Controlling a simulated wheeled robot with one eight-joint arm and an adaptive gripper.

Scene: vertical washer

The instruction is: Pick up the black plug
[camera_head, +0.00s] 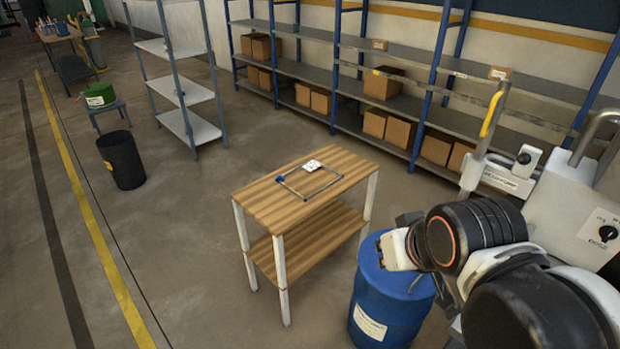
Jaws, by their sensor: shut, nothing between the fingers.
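I cannot make out a black plug in the head view. On the wooden two-shelf table (262,205) lie a small white object (313,166), a small blue piece (281,179) and a thin dark outline like a frame or cord, too small to tell. My arm (470,235) is folded at the right, in front of the machine and above the blue barrel. Its far end faces left, apart from the table. The fingers of my gripper cannot be made out there, and I see nothing held.
The blue barrel (372,300) stands right of the table, partly under my arm. A grey machine with a yellow handle (491,114) is at the right. Shelves with boxes (383,84) line the back. A black bin (121,160) stands left; floor left of the table is clear.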

